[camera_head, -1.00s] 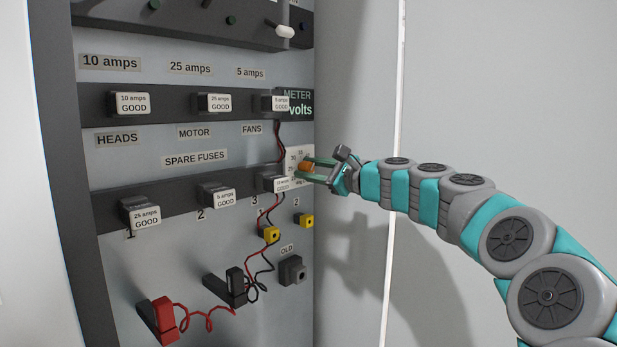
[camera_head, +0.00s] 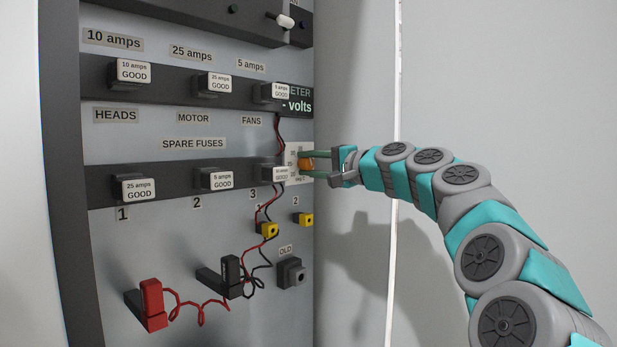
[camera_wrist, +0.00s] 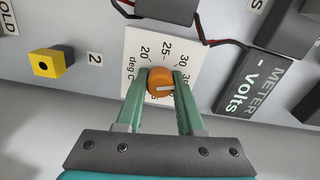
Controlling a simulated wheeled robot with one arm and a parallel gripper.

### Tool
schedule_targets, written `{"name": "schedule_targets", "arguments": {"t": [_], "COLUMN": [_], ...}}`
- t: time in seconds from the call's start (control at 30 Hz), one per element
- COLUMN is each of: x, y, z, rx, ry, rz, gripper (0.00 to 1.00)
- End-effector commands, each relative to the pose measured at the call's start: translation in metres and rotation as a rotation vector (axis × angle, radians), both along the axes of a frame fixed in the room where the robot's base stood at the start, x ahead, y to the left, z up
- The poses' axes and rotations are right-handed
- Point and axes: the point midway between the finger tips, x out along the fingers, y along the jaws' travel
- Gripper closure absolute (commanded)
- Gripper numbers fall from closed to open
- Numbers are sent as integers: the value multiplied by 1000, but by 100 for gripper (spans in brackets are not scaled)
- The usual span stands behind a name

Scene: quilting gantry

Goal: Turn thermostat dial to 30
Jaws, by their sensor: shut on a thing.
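The thermostat dial is a small orange knob (camera_wrist: 160,83) on a white scale plate (camera_wrist: 136,43), marked "deg C" with 20, 25, 30 and a further number partly covered. My gripper (camera_wrist: 160,84) is shut on the knob, one green finger on each side. In the head view the orange knob (camera_head: 306,163) sits at the panel's right edge, between my fingers, and the scale is too small to read.
The meter (camera_wrist: 262,84) is right of the plate in the wrist view. A fuse block and red and black wires (camera_wrist: 202,22) run close by. A yellow socket (camera_wrist: 48,63) is at left. In the head view, the grey wall (camera_head: 520,80) right of the panel is bare.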

Motion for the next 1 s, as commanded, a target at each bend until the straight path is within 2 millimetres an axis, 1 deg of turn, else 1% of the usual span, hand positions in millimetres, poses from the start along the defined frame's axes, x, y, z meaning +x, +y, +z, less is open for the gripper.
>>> {"name": "schedule_targets", "arguments": {"t": [0.03, 0.2, 0.5, 0.73, 1.0], "x": [0, 0, 0, 0, 0], "y": [0, 0, 1, 1, 1], "z": [-6, -5, -4, -2, 0], "rx": [-28, -116, -235, -279, -291], "ry": [-34, -149, -295, -353, -370], "rz": [1, 1, 2, 2, 2], "gripper": [100, 100, 100, 100, 100]}}
